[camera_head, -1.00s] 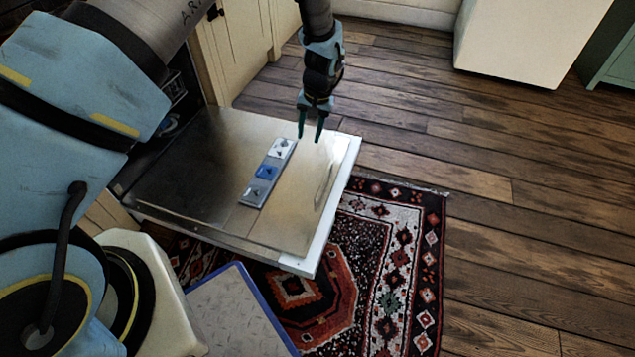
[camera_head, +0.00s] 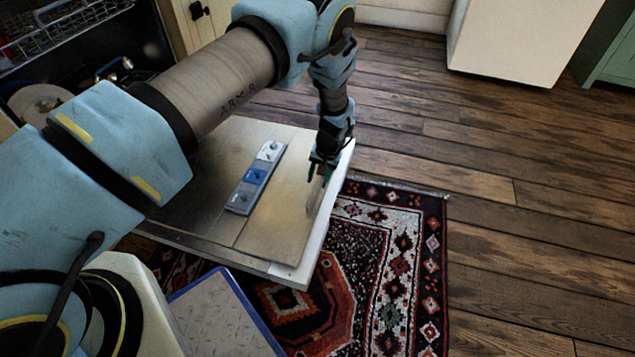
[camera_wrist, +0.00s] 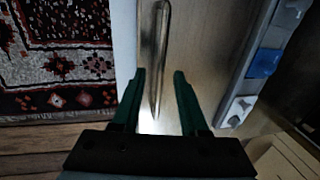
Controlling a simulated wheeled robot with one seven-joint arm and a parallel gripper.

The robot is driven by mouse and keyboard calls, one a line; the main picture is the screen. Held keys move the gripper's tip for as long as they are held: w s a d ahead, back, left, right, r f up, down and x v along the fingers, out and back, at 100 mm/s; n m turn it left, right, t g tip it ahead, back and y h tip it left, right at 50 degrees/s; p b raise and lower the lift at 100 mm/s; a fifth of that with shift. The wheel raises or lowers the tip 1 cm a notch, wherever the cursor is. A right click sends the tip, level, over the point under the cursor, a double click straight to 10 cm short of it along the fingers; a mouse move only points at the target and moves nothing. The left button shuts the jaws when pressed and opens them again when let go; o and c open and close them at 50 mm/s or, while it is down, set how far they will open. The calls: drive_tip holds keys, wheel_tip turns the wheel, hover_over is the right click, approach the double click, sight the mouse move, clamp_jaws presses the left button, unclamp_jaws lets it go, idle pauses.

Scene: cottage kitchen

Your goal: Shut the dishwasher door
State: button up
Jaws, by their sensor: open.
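The dishwasher door (camera_head: 219,217) is open, folded down to about level above the floor. A strip with white, blue and grey parts (camera_head: 256,176) lies across its upper face. A slim metal handle (camera_wrist: 163,45) runs near the door's white outer edge. My gripper (camera_head: 318,180) is low over that edge, pointing down. In the wrist view, my gripper (camera_wrist: 159,75) is open, with its two green fingers on either side of the handle's near end. Whether they touch it I cannot tell. My arm hides part of the door and the dishwasher opening.
A wire rack (camera_head: 60,22) and dishes (camera_head: 38,100) show inside the dishwasher at upper left. A patterned rug (camera_head: 385,290) lies under and beside the door. Wooden floor (camera_head: 530,225) is clear to the right. A white cabinet (camera_head: 505,40) stands at the back.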

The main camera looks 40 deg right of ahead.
drive_tip(key=shift+f, duration=0.45)
clamp_jaws()
drive_tip(key=shift+w+r, duration=0.1)
idle(1.1)
